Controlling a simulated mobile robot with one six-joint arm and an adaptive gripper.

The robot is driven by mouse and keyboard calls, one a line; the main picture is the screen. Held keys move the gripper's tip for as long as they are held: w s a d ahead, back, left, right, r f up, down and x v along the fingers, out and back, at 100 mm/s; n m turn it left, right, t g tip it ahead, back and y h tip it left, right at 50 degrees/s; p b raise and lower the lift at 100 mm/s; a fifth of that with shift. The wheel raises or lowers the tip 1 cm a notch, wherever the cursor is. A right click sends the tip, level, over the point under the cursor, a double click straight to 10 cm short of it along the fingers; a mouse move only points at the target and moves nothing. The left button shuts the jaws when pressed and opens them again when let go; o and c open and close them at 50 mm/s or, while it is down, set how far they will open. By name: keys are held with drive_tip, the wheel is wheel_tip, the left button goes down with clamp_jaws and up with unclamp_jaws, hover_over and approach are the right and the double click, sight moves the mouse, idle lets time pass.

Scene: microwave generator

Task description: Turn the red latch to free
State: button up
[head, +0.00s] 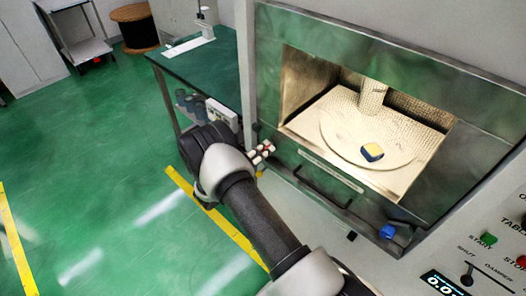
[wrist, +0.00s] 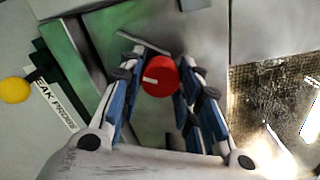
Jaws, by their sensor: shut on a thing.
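The red latch (wrist: 160,77) is a round red knob with a white mark pointing left, seen in the wrist view. My gripper (wrist: 156,72) has its blue-padded fingers on both sides of the knob and is shut on it. In the head view my gripper (head: 263,152) is at the left edge of the microwave door (head: 268,90). Only a little red shows between its fingers there, and the latch is mostly hidden.
A blue latch (head: 388,231) sits at the door's lower right. A dark handle (head: 322,187) runs below the window. Inside the lit cavity, a yellow-and-dark block (head: 372,152) lies on a round plate. A green-topped table (head: 205,65) stands behind my arm. A yellow knob (wrist: 14,90) is left in the wrist view.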

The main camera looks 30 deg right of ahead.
drive_tip(key=o, duration=1.1)
drive_tip(key=shift+c, duration=0.2)
drive_tip(key=v, duration=1.2)
